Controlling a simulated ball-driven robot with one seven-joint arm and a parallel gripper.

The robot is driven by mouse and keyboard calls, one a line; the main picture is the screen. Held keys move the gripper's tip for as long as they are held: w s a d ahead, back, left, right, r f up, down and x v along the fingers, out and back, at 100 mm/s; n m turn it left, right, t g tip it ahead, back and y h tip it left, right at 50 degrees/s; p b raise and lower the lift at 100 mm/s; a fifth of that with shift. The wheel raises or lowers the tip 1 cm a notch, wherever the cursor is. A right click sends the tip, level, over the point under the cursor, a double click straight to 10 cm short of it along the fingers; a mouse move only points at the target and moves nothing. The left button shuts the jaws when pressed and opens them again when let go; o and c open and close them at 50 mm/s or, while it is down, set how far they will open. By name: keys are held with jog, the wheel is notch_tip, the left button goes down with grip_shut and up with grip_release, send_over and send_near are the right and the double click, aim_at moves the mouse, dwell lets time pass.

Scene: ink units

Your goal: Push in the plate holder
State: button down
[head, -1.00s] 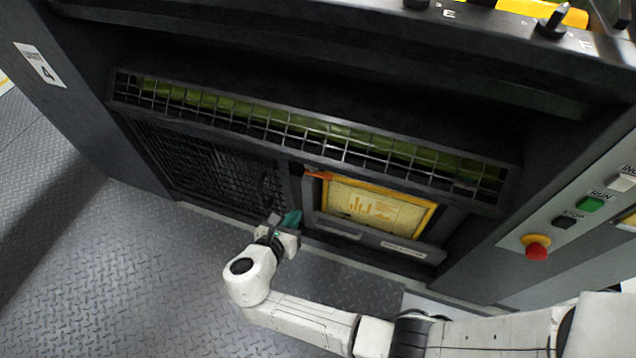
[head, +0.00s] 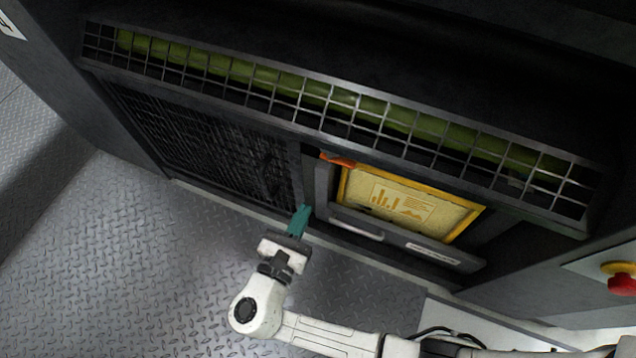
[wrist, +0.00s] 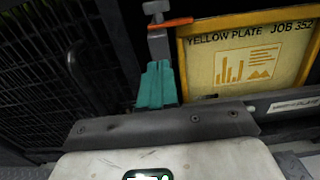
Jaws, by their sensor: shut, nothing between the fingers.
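The plate holder (head: 355,228) is a dark frame low in the machine front, with a bar across its front and a white label. It carries a yellow plate (head: 408,205), which reads "YELLOW PLATE JOB 352" in the wrist view (wrist: 246,60). An orange piece (head: 338,159) sits at the plate's upper left corner. My gripper (head: 301,212) has teal fingers, together and empty, just left of the holder. In the wrist view the fingers (wrist: 157,84) point toward a grey upright part below the orange piece. I cannot tell whether they touch it.
A wire grid (head: 330,98) over a green roller runs above the holder. A dark mesh panel (head: 205,145) is to its left. A red stop button (head: 622,284) is at the right. Patterned metal floor (head: 120,260) lies clear at the left.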

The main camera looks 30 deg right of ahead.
aim_at(323, 173)
jog(key=b+x, duration=0.2)
jog(key=x, duration=0.6)
jog(key=shift+b, duration=0.3)
jog(key=shift+w+d, duration=0.1)
jog(key=shift+p+x, duration=0.65)
jog(key=shift+x, duration=1.75)
jog(key=shift+r, duration=0.1)
